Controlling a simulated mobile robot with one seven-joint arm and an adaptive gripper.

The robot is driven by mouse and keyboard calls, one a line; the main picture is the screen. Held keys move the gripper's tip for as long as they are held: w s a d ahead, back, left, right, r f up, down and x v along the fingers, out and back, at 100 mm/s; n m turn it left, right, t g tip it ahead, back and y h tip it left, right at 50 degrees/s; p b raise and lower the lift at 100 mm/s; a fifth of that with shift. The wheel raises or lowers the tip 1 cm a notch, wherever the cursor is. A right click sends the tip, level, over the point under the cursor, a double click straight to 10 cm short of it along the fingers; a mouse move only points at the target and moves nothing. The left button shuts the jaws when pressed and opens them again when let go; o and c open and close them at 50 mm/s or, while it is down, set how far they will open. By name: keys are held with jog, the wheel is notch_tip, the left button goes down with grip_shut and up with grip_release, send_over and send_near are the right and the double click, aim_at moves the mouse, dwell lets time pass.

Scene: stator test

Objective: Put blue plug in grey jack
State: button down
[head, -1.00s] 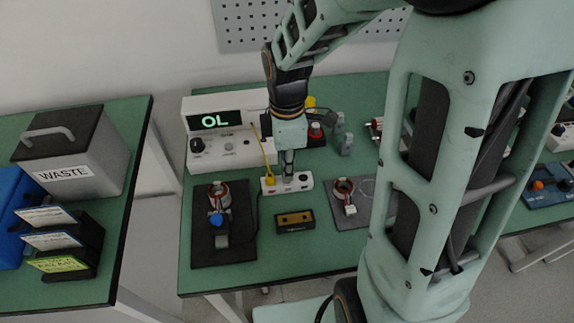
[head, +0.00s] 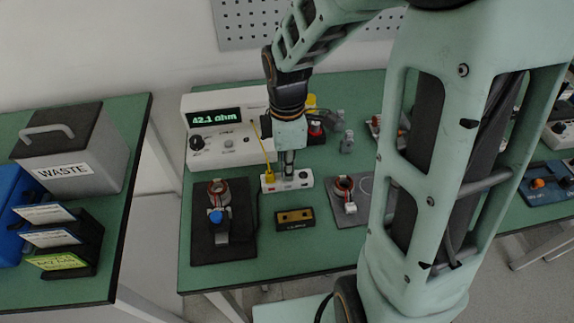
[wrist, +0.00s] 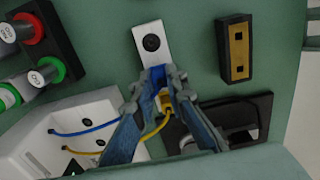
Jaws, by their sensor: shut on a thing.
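My gripper (head: 289,172) points down at the white jack block (head: 304,180) on the green table. In the wrist view my gripper (wrist: 162,78) is shut on the blue plug (wrist: 157,75), which shows between the fingertips right over the jack block (wrist: 147,30). The yellow plug (head: 269,177) stands upright in the block's left end; it also shows in the wrist view (wrist: 165,102). A dark socket (wrist: 151,42) at the block's other end is empty. The grey jack is hidden under the plug and fingertips, so the plug's depth cannot be seen. The meter (head: 226,118) reads 42.1 ohm.
A stator (head: 217,190) on a dark mat (head: 235,252) stands left of the block, and another (head: 344,186) stands to its right. A black and tan two-hole block (head: 294,218) lies in front. The yellow lead (head: 264,148) runs close beside my gripper.

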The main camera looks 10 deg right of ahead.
jog(key=c, duration=1.8)
grip_release()
jog(key=shift+c, duration=0.2)
notch_tip(320, 180, up, 12)
